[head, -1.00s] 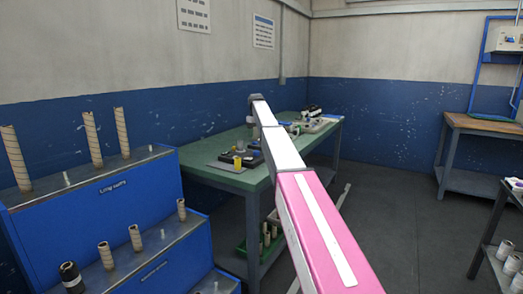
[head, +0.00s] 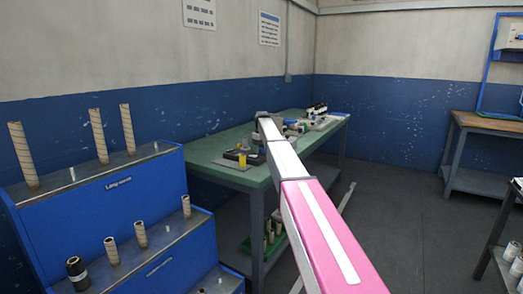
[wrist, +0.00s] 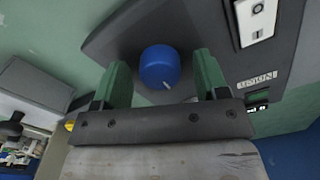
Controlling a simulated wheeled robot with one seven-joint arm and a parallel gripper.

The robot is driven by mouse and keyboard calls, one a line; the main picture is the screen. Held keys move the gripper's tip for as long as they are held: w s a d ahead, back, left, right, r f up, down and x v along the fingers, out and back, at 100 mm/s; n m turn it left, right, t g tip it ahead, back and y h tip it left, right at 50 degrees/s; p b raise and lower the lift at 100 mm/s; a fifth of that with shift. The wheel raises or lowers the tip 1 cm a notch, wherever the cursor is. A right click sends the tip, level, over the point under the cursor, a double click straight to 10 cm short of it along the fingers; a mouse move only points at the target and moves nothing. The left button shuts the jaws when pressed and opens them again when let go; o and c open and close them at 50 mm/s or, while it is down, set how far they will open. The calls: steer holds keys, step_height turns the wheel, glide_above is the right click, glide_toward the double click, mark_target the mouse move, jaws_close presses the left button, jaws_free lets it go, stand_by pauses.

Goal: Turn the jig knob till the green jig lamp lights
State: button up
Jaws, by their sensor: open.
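The blue jig knob (wrist: 160,67) has a pale pointer mark on its lower edge, in the wrist view. It sits on a dark grey jig housing (wrist: 120,35). My gripper (wrist: 163,70) is open, with one green finger on each side of the knob and a gap showing on both sides. I cannot tell how far down the fingers reach. No lit green jig lamp is clear to me. In the head view my arm reaches over the green workbench (head: 225,150) and hides the knob.
A white switch plate (wrist: 257,20) and a small label (wrist: 257,80) are on the housing. A grey box (wrist: 32,88) lies at the left of the wrist view. In the head view, a blue stepped rack (head: 100,215) with several cardboard tubes stands left of the bench.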

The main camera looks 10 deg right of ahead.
steer(key=c, duration=0.9)
steer(key=shift+m, duration=0.3)
steer(key=m, duration=1.1)
stand_by(0.4)
steer(key=o, duration=0.9)
